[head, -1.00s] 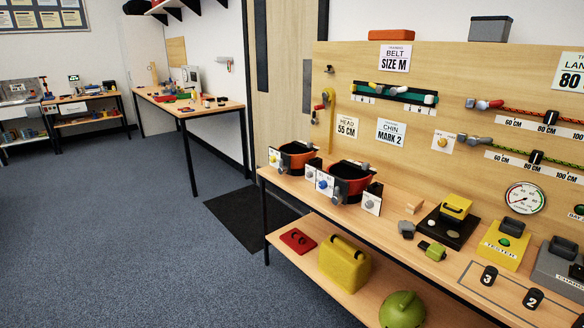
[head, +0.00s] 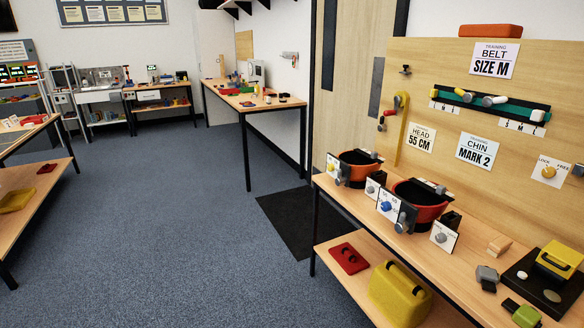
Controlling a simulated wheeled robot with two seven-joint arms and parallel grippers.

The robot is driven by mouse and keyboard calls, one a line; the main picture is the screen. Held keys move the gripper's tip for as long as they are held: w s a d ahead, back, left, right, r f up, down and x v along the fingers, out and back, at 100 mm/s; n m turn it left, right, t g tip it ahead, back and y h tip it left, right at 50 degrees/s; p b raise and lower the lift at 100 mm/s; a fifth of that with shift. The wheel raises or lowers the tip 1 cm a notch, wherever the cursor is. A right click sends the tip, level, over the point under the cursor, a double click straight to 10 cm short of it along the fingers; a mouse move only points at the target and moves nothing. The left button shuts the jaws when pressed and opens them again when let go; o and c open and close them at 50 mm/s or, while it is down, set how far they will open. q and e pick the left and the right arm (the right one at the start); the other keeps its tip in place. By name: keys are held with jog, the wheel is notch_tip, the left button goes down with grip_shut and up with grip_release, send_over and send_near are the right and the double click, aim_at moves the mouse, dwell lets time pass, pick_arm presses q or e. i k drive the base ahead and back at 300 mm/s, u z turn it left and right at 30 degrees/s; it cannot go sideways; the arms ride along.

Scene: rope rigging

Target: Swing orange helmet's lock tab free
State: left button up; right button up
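The orange helmet (head: 358,170) sits upside down, open side up, on the near bench at its far left end. A dark strap or rim piece lies across its top. A small card with a yellow knob (head: 333,167) stands at its left, and a white card with a grey knob (head: 373,188) at its front right. I cannot tell which small part is its lock tab. A red-orange helmet (head: 428,212) sits to its right, with a blue-knob card (head: 387,205) in front. Neither of my grippers is in view.
The wooden bench (head: 465,268) has a lower shelf with a yellow container (head: 398,296) and a red plate (head: 349,258). A black mat (head: 295,222) lies at the bench's left end.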

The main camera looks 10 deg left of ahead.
aim_at(341, 181)
jog(key=u, duration=0.35)
jog(key=i, duration=0.75)
jog(key=z, duration=0.7)
jog(key=i, duration=0.75)
jog(key=z, duration=0.85)
